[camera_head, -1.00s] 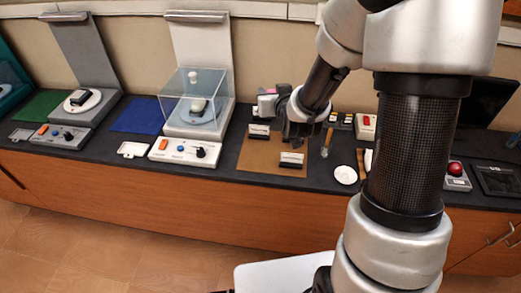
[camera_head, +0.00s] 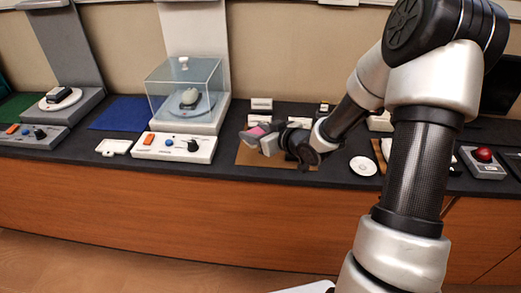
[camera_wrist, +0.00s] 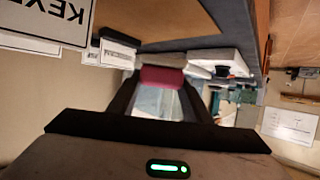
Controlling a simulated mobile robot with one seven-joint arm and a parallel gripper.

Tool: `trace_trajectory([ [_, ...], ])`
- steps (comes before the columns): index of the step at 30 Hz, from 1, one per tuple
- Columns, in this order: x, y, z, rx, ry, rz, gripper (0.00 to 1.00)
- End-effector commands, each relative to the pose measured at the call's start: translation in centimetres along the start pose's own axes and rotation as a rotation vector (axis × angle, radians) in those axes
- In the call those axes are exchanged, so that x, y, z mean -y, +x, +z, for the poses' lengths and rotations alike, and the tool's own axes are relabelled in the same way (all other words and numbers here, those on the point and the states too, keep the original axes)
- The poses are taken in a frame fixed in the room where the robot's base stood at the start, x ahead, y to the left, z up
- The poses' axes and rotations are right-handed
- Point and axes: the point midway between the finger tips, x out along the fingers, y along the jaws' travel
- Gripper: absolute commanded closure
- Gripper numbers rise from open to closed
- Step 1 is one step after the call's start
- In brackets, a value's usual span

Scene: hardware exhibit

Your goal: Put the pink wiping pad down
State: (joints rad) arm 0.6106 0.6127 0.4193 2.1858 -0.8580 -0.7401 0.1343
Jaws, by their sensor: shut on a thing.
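The pink wiping pad (camera_head: 257,130) is held at the end of my gripper (camera_head: 255,136) in the head view, over the brown mat (camera_head: 244,157) on the dark counter. In the wrist view the pink pad (camera_wrist: 162,78) spans the space between the two dark fingers of my gripper (camera_wrist: 162,86), which is shut on it. The gripper lies nearly level and points left. Whether the pad touches anything below cannot be told. My wrist hides part of the mat.
A clear-covered display (camera_head: 185,88) and a white control box (camera_head: 174,147) stand left of the mat. A blue mat (camera_head: 120,113) lies farther left. A white round dish (camera_head: 363,166) and a red-button box (camera_head: 483,161) are to the right. A small white label card (camera_head: 262,104) stands behind the gripper.

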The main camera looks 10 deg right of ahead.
Motion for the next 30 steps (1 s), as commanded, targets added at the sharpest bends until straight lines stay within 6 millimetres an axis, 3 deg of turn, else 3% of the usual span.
trace_trajectory([
  [12,0.0,1.9,4.4,0.0,0.001,-0.001,0.8],
  [24,0.0,2.1,4.9,-0.002,-0.001,0.001,0.8],
  [25,0.0,2.1,4.9,-0.001,-0.001,0.001,0.54],
  [28,0.0,2.0,4.8,-0.001,-0.001,0.001,0.37],
  [30,0.0,2.0,4.8,-0.001,-0.001,0.001,0.37],
])
